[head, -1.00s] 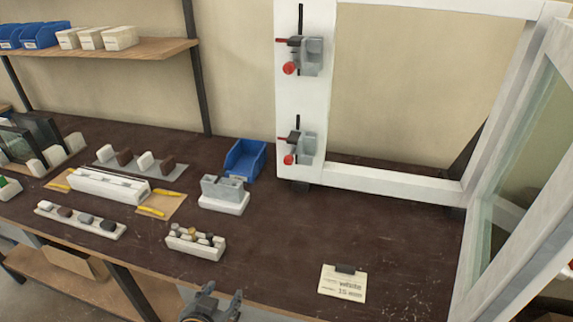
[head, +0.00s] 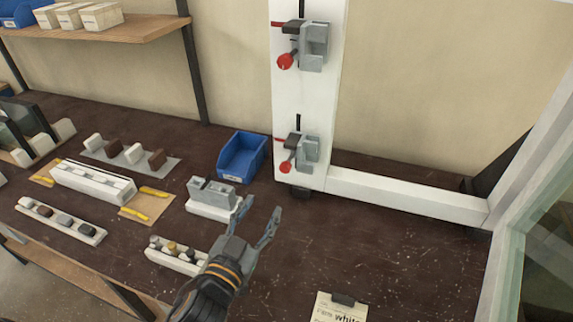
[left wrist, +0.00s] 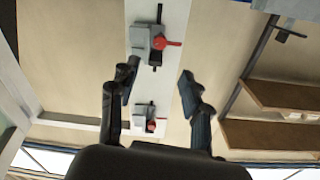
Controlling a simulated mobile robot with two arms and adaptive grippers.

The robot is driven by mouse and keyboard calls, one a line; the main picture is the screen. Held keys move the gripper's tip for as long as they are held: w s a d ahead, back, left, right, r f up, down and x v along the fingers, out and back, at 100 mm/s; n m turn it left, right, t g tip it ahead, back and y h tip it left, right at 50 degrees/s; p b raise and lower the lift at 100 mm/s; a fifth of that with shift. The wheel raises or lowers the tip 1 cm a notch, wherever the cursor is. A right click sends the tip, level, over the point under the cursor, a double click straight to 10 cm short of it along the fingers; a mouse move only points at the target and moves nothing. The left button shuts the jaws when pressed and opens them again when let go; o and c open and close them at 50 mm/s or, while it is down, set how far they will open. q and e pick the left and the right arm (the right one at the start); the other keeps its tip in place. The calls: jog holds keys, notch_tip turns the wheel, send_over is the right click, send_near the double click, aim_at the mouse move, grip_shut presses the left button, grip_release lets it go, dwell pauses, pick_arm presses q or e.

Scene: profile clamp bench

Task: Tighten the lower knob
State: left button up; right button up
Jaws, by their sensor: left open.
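The lower clamp (head: 308,151), a grey block, is on the white upright profile in the head view. Its red lower knob (head: 286,167) points down and left. My left gripper (head: 261,210) is open and empty, below and left of the knob and apart from it. The left wrist view looks upside down; there the nearer clamp's red knob (left wrist: 165,42) shows beyond the open left fingers (left wrist: 158,80). The upper clamp (head: 311,46) with its red knob (head: 285,61) is higher on the same profile. My right gripper is not in view.
A blue bin (head: 242,157) stands left of the profile, with a grey block on a white holder (head: 212,199) in front. A small-parts rack (head: 172,256) is close to my left gripper. A label card (head: 340,308) lies at the front. The bench's right middle is clear.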

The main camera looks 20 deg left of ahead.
aim_at(284, 170)
pick_arm(q)
jog(key=w+p, duration=0.1)
jog(key=w, duration=0.2)
jog(key=w+p, duration=0.1)
jog(key=w, duration=0.3)
jog(key=w+p, duration=0.1)
jog(key=w, duration=0.3)
jog(key=shift+w+d+r, duration=0.15)
jog(key=shift+w+d, duration=0.1)
jog(key=shift+d, duration=0.1)
jog(key=shift+w, duration=0.5)
jog(key=shift+c, duration=1.1)
grip_shut()
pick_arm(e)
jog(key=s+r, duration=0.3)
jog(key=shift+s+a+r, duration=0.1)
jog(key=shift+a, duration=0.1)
